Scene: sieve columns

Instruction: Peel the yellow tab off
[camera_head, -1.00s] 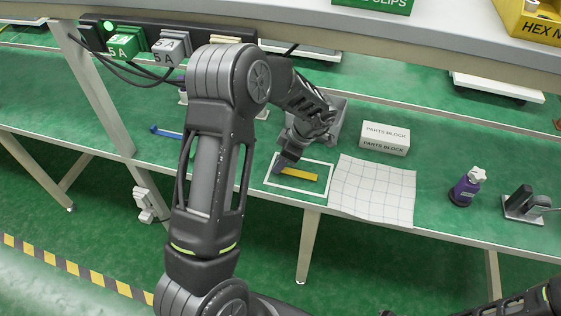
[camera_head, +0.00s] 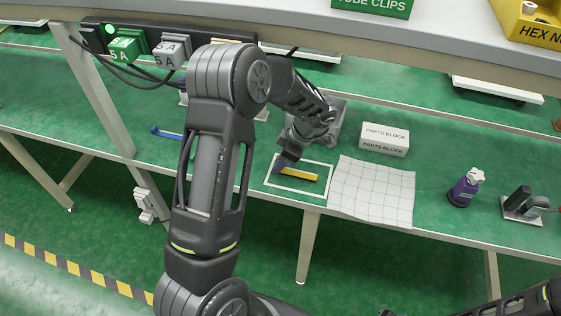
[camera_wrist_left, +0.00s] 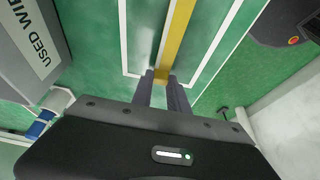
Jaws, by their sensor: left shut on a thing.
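The yellow tab (camera_head: 299,174) is a long flat strip inside a white rectangular outline on the green bench. My left gripper (camera_head: 281,164) is at the tab's left end, shut on it. In the left wrist view the yellow tab (camera_wrist_left: 179,32) runs away from my left gripper (camera_wrist_left: 163,77), with its near end between the two fingertips. I cannot tell how far that end is raised off the bench. My right arm shows only in part at the bottom right corner; its gripper is not seen.
A grey bin (camera_head: 326,120) stands just behind the left gripper. A gridded white sheet (camera_head: 373,193) lies to the right, with a white parts block (camera_head: 385,139) behind it. A purple bottle (camera_head: 465,188) stands further right. A blue tool (camera_head: 166,132) lies left.

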